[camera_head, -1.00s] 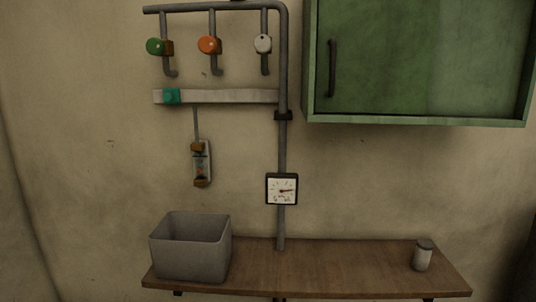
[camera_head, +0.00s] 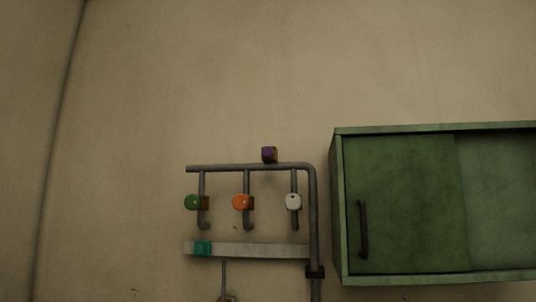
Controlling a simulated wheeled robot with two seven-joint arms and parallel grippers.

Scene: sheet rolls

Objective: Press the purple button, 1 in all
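A small block with a purple face (camera_head: 268,154), which looks like the purple button, is on the wall just above the top grey pipe. It is small and dim in the head view, and I cannot tell whether it is pressed. Neither of my grippers shows in this view.
Below the pipe (camera_head: 230,168) are green (camera_head: 192,202), orange (camera_head: 241,202) and white (camera_head: 293,202) round knobs. A pale bar (camera_head: 260,250) with a teal block (camera_head: 203,248) is under them. A green cabinet (camera_head: 400,205) juts out at the right. The upper wall is bare.

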